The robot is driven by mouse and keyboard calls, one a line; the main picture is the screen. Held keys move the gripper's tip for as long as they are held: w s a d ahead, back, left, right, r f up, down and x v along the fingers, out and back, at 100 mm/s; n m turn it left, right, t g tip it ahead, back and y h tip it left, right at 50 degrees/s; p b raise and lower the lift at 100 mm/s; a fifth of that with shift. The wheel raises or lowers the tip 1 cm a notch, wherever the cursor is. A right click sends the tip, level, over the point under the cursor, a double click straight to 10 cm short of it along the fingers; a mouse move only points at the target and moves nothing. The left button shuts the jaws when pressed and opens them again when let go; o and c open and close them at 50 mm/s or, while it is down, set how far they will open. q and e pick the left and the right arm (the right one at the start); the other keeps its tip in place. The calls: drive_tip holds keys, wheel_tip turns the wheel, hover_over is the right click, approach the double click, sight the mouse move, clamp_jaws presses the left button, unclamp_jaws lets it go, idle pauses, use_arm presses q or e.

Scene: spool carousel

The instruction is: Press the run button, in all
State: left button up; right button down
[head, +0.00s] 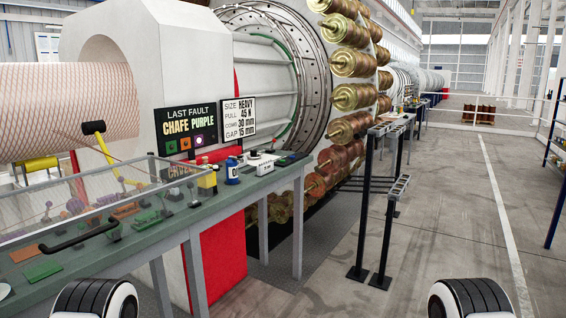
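A small white control box (262,161) sits near the far right end of the green bench, with small dark details on it. I cannot tell which part, if any, is the run button. A flat dark unit (292,159) lies beside it at the bench end, with small coloured marks too small to read. Neither gripper is in view.
The green bench (160,246) carries a clear cover (75,205) over small coloured parts, a yellow item (207,181) and a blue item (232,171). A black sign (186,131) reads "LAST FAULT CHAFE PURPLE". Behind stands the carousel with copper spools (352,97).

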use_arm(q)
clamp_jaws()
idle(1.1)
